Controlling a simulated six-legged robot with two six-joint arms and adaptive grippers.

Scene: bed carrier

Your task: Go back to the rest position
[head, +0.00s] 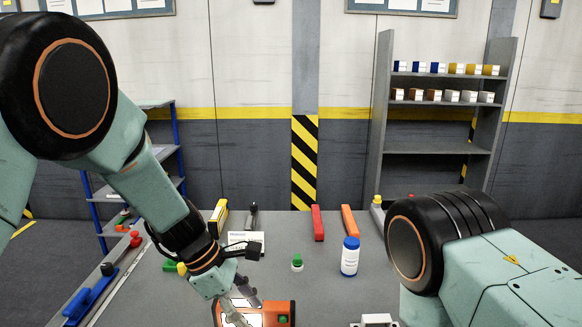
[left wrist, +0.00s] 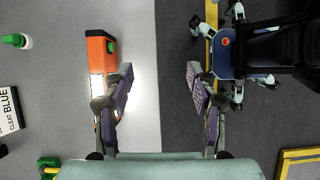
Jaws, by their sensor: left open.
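My left gripper (head: 240,304) is low over the front of the grey table (head: 325,270) in the head view. In the left wrist view its fingers (left wrist: 160,80) are apart with nothing between them. An orange-and-black lamp with a bright white panel (head: 285,308) is beside the gripper, partly hidden by it. It also shows in the left wrist view (left wrist: 101,45), just left of the left finger; I cannot tell if they touch. My right arm comes in at the right, its gripper out of sight.
A white bottle with blue cap (head: 350,258), a green-capped jar (head: 297,263) and a white box (head: 246,241) stand on the table. Red (head: 317,223) and orange (head: 349,222) items lie farther back. Shelves stand behind at the left (head: 160,152) and right (head: 435,147).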

